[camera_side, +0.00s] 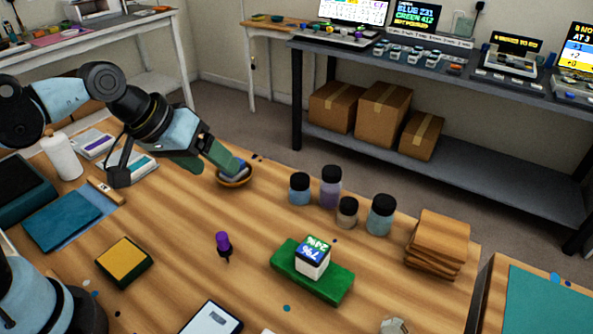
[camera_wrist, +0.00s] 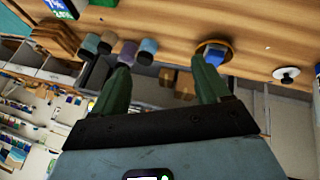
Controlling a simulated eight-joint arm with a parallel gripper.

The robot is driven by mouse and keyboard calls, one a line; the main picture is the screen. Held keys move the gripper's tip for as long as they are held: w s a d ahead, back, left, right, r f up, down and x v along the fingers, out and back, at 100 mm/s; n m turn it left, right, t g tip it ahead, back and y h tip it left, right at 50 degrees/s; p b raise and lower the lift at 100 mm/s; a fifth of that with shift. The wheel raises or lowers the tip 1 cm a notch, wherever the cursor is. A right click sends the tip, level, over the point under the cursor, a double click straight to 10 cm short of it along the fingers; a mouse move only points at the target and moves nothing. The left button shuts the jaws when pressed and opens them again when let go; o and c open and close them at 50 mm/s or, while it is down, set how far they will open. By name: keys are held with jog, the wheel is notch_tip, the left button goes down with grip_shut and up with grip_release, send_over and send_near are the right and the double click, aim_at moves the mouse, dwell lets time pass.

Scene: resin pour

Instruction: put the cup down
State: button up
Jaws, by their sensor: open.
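My gripper (camera_side: 228,160) is at the far edge of the wooden table, low beside a round brown dish (camera_side: 236,183). In the wrist view, the two green fingers of my gripper (camera_wrist: 161,66) stand wide apart with nothing held between them. The brown dish (camera_wrist: 203,46) shows just beyond the right fingertip. A small blue object (camera_wrist: 215,58) lies in or over it. In the side view, a finger partly covers the dish and its contents. I cannot tell for certain whether this blue object is the cup. No other thing is clearly a cup.
Several dark-lidded jars (camera_side: 331,187) stand right of the dish. A white cube with blue and green faces (camera_side: 312,263) sits on a green block (camera_side: 298,284). Brown square slabs (camera_side: 437,243) are stacked at the right. A purple-topped item (camera_side: 223,243) stands mid-table, with bare wood around it.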

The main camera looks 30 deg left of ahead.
jog(key=s+a+m+t+y, duration=0.1)
jog(key=s+a+m+y, duration=0.1)
jog(key=a, duration=0.4)
jog(key=shift+s+a+f+y, duration=0.3)
jog(key=shift+s+a+f, duration=0.05)
jog(key=shift+s+f, duration=0.1)
